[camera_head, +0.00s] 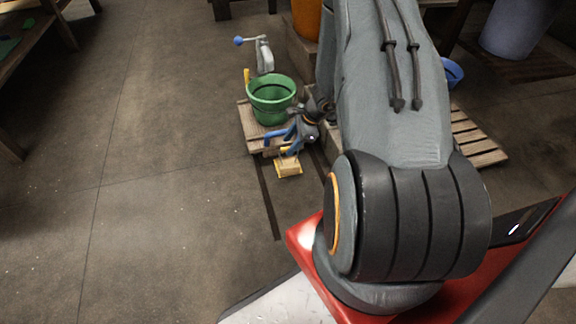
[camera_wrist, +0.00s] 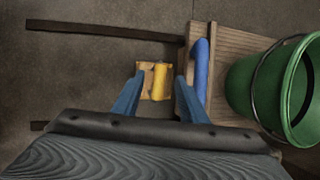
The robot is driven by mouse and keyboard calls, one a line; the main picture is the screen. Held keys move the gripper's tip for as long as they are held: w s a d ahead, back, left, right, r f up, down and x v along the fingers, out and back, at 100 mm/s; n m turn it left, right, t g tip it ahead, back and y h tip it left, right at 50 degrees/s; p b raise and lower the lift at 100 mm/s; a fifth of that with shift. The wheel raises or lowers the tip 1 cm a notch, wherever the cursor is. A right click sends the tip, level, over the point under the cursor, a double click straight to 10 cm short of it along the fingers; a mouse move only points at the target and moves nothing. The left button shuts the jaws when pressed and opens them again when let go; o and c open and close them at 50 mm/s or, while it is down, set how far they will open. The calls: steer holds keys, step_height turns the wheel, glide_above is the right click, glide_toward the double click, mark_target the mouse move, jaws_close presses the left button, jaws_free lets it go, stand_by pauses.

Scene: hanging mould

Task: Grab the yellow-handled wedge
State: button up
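The wedge (camera_wrist: 160,82) is a small wooden block with a yellow handle, lying on the floor beside the edge of a wooden pallet (camera_wrist: 228,42). In the head view the wedge (camera_head: 288,168) shows just in front of the pallet (camera_head: 247,112). My gripper (camera_wrist: 159,77) has two blue fingers, open, one appearing on each side of the wedge in the wrist view. In the head view my gripper (camera_head: 284,143) is just above and behind the wedge, with a gap that is hard to judge. Nothing shows between the fingers' pads as held.
A green bucket (camera_head: 271,100) stands on the pallet; it also fills the right of the wrist view (camera_wrist: 244,95). A blue rounded bar (camera_wrist: 201,62) lies by the pallet's edge, close to the right finger. A dark strip (camera_head: 268,203) runs along the floor.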

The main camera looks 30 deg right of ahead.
mark_target(288, 148)
steer(key=b+x, duration=0.2)
steer(key=x, duration=0.2)
steer(key=shift+w+f+b, duration=0.1)
steer(key=shift+f+b, duration=0.3)
steer(key=shift+f, duration=0.05)
steer(key=shift+r, duration=0.1)
jaws_close()
